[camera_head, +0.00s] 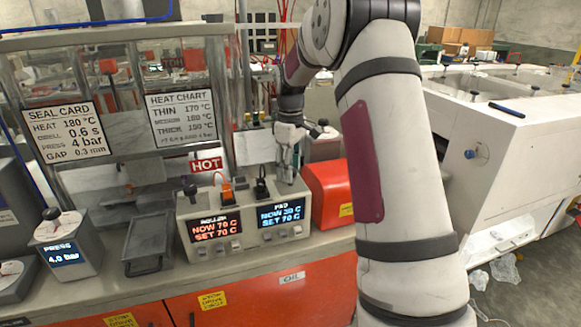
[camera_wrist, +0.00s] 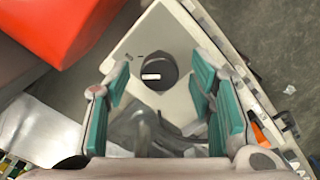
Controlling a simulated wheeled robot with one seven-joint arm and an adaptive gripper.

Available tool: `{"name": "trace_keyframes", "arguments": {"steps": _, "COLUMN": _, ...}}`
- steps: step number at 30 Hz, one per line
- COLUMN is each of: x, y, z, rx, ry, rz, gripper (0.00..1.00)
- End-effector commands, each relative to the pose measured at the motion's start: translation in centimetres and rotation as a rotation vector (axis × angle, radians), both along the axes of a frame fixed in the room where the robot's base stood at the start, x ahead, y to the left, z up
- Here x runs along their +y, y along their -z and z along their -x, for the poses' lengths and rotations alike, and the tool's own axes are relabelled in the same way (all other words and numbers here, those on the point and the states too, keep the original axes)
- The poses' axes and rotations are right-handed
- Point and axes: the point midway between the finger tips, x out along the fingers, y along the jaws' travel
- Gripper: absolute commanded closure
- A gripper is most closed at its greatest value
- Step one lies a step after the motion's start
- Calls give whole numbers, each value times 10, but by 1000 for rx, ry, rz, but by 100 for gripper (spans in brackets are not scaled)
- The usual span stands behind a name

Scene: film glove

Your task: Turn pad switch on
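The control box (camera_head: 250,236) has a roller display (camera_head: 216,228) reading 70 C now and set, and a lit blue pad display (camera_head: 281,215) whose first number is hard to read. In the wrist view a round black knob (camera_wrist: 157,71) with a white mark, likely the pad switch, stands on a pale panel (camera_wrist: 183,42). The mark lies about level in the picture. My gripper (camera_wrist: 160,66) is open, its teal-padded fingers either side of the knob with gaps. In the head view my gripper (camera_head: 287,178) points down over the box's right end and hides the knob.
A red-orange box (camera_head: 328,188) stands close right of the control box and shows in the wrist view (camera_wrist: 62,25). An orange plug (camera_head: 226,188) and a black plug (camera_head: 261,184) stand on the control box. A HOT sign (camera_head: 206,164) is behind. A tray (camera_head: 149,240) lies left.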

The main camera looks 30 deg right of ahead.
Motion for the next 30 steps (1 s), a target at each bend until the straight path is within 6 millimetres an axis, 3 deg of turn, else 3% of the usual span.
{"name": "trace_keyframes", "arguments": {"steps": 8, "x": 0, "y": -13, "z": -1, "rx": -3, "ry": 0, "rz": 2, "gripper": 51}}
{"name": "trace_keyframes", "arguments": {"steps": 21, "x": 0, "y": -96, "z": -1, "rx": -3, "ry": 0, "rz": 2, "gripper": 51}}
{"name": "trace_keyframes", "arguments": {"steps": 30, "x": 0, "y": -119, "z": 0, "rx": 0, "ry": 0, "rz": 1, "gripper": 51}}
